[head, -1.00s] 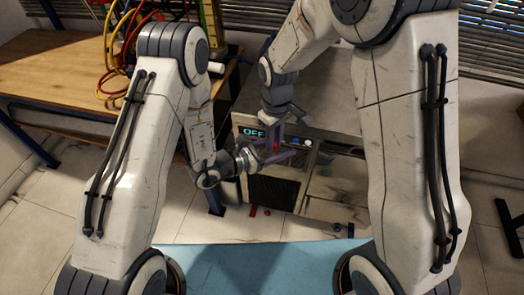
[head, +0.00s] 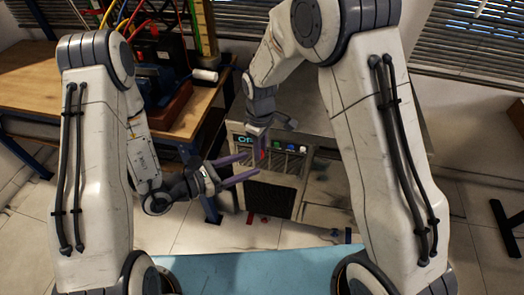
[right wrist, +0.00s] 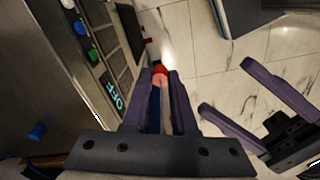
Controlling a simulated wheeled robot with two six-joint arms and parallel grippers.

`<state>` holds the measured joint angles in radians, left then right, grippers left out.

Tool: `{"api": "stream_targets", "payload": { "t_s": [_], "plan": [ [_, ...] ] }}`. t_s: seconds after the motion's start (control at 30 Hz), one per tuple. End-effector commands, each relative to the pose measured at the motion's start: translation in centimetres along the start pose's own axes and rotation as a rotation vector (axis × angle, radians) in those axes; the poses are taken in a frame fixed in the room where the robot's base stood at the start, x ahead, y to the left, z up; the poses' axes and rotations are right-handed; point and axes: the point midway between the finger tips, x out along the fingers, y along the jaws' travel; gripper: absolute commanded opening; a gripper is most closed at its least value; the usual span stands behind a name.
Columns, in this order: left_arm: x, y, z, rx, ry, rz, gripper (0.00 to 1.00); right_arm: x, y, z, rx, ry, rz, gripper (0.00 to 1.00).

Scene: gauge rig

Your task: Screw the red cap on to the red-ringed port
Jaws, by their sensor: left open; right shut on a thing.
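The red cap (right wrist: 159,71) is between the tips of my right gripper (right wrist: 160,80) in the right wrist view. In the head view my right gripper (head: 261,148) points down in front of the machine's panel, shut on the cap, of which only a little red shows. My left gripper (head: 248,166) is open and empty, to the lower left of the right one, its fingers apart and pointing right. It also shows in the right wrist view (right wrist: 222,90), apart from the cap. I cannot make out the red-ringed port.
The grey machine (head: 315,185) has a lit display (right wrist: 112,95) and green, blue and white knobs. A wooden bench (head: 40,95) with equipment and cables stands at the left. A light blue surface (head: 250,270) lies in front. Small red pieces (head: 251,218) lie low by the machine.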

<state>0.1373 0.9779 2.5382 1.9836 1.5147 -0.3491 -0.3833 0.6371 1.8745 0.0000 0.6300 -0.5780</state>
Motion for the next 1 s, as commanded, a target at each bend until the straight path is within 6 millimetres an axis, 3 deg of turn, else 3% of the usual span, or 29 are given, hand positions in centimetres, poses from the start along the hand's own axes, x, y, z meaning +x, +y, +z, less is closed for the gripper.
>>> {"api": "stream_targets", "payload": {
  "t_s": [0.1, 0.23, 0.73, 0.87, 1.0],
  "plan": [
    [0.0, 0.0, 0.0, 0.000, 0.000, 0.000, 0.62, 1.2, 0.3, -1.2, -0.093, 0.000, 0.000, 0.00],
    [0.0, 0.0, 0.0, 0.000, 0.000, 0.000, 0.62, 1.1, 0.4, -1.2, -0.103, 0.001, 0.001, 0.00],
    [0.1, 0.0, 0.0, 0.000, 0.000, 0.000, 0.62, -6.9, -0.4, 5.9, 0.466, 0.004, 0.002, 0.00],
    [0.1, 0.0, 0.0, 0.000, 0.000, 0.000, 0.62, -7.8, -0.5, 6.8, 0.541, 0.001, 0.000, 0.00],
    [0.1, 0.0, 0.0, 0.000, 0.000, 0.000, 0.62, -8.0, -0.3, 5.8, 0.605, 0.000, 0.000, 0.00]
  ]
}}
